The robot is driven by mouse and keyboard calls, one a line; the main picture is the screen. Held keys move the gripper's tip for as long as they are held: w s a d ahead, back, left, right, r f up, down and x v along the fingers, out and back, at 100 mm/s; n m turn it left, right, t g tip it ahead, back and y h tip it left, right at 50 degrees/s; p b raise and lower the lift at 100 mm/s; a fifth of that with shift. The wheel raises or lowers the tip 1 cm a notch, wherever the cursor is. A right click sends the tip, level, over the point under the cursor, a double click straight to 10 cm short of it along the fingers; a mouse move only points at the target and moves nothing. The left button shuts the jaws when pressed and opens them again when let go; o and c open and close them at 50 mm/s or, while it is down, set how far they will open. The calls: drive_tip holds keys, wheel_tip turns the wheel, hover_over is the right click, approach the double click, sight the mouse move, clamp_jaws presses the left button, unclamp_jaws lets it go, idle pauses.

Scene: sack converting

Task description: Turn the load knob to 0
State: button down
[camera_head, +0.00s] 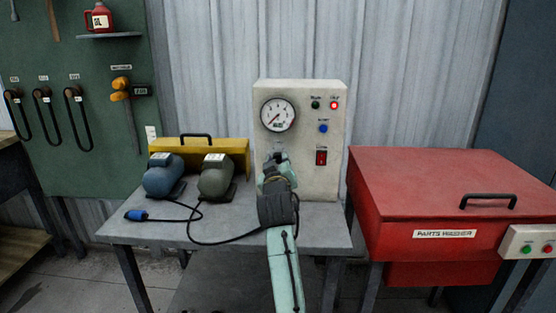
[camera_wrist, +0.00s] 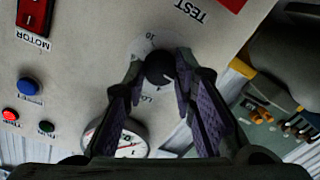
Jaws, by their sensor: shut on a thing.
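The load knob (camera_wrist: 160,68) is a round black knob on the beige test panel (camera_head: 318,180). In the wrist view a "10" mark shows beside it, and part of its "LO..." label shows. My gripper (camera_wrist: 160,76) is shut on the knob, one finger on each side. In the head view my gripper (camera_head: 276,160) reaches the panel's lower left and hides the knob. The knob's exact setting cannot be read.
The panel carries a gauge (camera_head: 278,115), a blue button (camera_head: 323,128), a red motor switch (camera_head: 321,157) and a lit red lamp (camera_head: 334,105). Two motors (camera_head: 163,176) stand left on the grey bench (camera_head: 140,229). A red parts washer (camera_head: 440,200) is at the right.

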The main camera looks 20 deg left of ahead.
drive_tip(key=n+p, duration=0.1)
drive_tip(key=n, duration=0.4)
drive_tip(key=shift+n+h+p, duration=0.3)
drive_tip(key=shift+n+p, duration=0.3)
drive_tip(key=shift+n, duration=1.6)
drive_tip(key=c, duration=1.3)
unclamp_jaws()
drive_tip(key=v, duration=1.2)
